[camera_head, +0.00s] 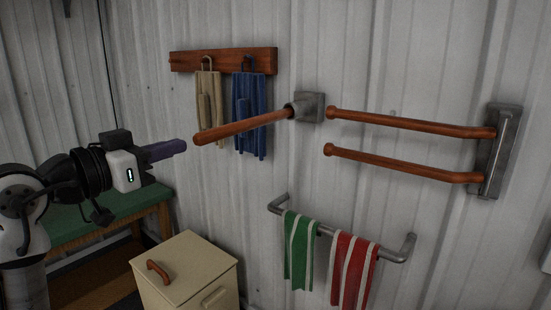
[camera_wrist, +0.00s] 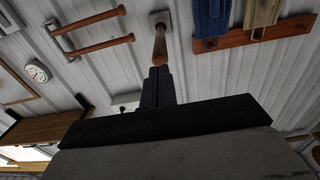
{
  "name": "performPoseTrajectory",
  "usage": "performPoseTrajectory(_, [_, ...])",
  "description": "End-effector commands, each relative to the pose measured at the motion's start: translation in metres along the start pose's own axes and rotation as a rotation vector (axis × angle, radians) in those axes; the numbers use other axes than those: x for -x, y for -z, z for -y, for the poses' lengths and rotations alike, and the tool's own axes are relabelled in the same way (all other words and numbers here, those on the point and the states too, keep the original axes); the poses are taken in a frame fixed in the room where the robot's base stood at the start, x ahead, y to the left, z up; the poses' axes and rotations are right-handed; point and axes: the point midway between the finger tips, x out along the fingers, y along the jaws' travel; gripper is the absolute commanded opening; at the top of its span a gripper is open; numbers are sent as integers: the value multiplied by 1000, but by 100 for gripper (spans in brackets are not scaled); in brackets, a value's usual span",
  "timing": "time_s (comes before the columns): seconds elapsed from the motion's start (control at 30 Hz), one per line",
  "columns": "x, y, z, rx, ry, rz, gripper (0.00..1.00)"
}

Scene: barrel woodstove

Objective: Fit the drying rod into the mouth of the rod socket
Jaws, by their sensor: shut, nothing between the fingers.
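The drying rod (camera_head: 245,126) is a brown wooden rod with a rounded near end. Its far end is at the grey rod socket (camera_head: 306,107) on the wall, and the rod sticks out from it toward the left. How deep it sits in the mouth cannot be told. My gripper (camera_head: 184,146) is shut and empty, just left of the rod's near end, with a small gap in the head view. In the wrist view the dark fingers (camera_wrist: 158,75) point at the rod (camera_wrist: 160,45), with the socket plate (camera_wrist: 159,18) behind it.
A wall rack with two wooden arms (camera_head: 410,124) is at right. A peg board (camera_head: 185,61) holds beige and blue gloves behind the rod. Below are a metal rail (camera_head: 397,255) with green and red striped towels, a cream cabinet (camera_head: 205,265) and a green-topped bench (camera_head: 80,230).

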Motion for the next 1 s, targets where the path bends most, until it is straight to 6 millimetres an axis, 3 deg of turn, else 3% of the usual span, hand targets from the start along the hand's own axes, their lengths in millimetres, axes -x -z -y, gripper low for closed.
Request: performPoseTrajectory(1.0, [-11,0,0,0,0,0,0])
